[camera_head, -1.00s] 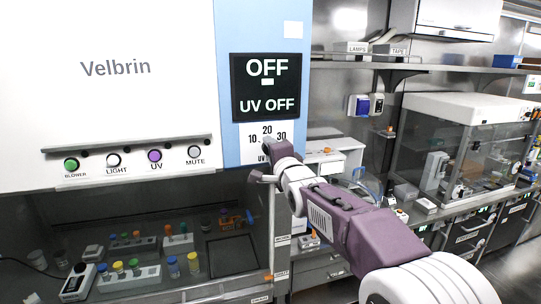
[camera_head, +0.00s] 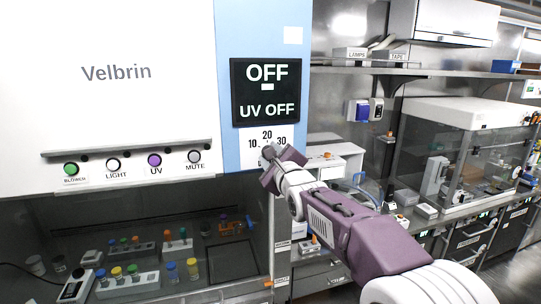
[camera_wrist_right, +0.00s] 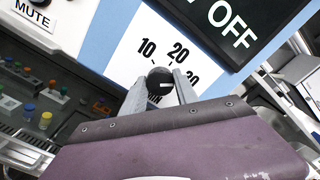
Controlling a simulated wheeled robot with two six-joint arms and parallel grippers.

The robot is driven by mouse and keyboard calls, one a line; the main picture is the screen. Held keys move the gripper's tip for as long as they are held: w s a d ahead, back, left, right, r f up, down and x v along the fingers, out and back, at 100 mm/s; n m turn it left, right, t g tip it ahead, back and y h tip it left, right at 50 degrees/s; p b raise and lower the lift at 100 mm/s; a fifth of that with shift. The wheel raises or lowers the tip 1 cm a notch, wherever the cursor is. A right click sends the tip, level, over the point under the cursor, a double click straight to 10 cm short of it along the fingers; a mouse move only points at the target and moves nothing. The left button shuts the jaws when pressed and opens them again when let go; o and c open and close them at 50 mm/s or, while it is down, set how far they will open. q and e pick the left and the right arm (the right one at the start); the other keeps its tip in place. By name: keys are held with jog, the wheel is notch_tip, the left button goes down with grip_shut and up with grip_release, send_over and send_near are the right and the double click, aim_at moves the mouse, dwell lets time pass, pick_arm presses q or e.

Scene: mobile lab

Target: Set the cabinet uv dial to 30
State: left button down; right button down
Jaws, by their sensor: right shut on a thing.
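The UV dial (camera_wrist_right: 157,76) is a small black round knob with a white mark, on a white scale plate (camera_wrist_right: 122,57) reading 10, 20 and 30. In the right wrist view its white mark points right, roughly toward the 30 side. My right gripper (camera_wrist_right: 160,84) is shut on the dial, one finger on each side; it also shows in the head view (camera_head: 268,155), where it hides the dial and part of the scale. The cabinet display (camera_head: 265,92) above reads OFF and UV OFF. My left gripper is not in view.
A row of buttons, including a purple UV button (camera_head: 154,160), sits left of the dial on the white cabinet front (camera_head: 110,110). Below, racks with coloured caps stand behind the cabinet's glass. A bench with a clear enclosure (camera_head: 470,150) lies to the right.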

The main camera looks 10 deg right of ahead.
jog(key=shift+f+m, duration=0.25)
jog(key=shift+m, duration=0.65)
jog(key=c, duration=0.9)
grip_release()
jog(key=shift+c, duration=0.2)
jog(key=shift+r, duration=0.15)
jog(key=shift+s, duration=0.2)
